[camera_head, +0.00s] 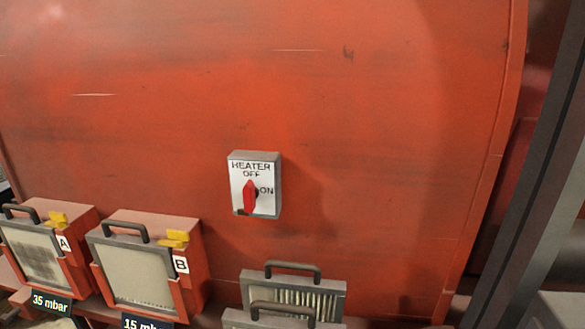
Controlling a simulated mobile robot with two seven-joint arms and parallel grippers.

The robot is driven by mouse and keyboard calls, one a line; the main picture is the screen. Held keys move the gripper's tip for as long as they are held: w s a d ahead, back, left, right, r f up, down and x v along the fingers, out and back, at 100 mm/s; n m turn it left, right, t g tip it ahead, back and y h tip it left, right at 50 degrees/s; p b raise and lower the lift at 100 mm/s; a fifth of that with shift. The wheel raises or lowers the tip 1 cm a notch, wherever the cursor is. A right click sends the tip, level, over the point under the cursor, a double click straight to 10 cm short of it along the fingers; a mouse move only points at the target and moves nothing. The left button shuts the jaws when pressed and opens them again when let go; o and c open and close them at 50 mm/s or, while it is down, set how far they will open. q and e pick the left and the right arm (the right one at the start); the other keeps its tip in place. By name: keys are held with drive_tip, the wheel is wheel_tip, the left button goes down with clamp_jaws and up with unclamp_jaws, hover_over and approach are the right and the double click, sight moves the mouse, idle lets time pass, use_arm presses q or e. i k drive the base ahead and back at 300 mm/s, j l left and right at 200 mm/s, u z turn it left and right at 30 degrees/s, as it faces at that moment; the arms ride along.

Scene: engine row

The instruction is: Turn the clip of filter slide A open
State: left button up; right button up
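Filter slide A (35,258) sits in a red housing at the lower left, with a dark handle on top and a dirty grey face. Its yellow clip (58,219) is at the housing's top right, just above the "A" label (63,243). The clip's exact turn is too small to tell. Neither of my grippers is in view.
Filter slide B (135,272) with its own yellow clip (174,239) stands right of A. A heater switch box (255,184) is on the red wall. Filters with handles (293,290) stand at the bottom centre. A dark post (530,190) runs along the right.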

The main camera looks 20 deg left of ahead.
sight(60, 218)
drive_tip(key=u, duration=2.2)
drive_tip(key=i+j+z, duration=0.2)
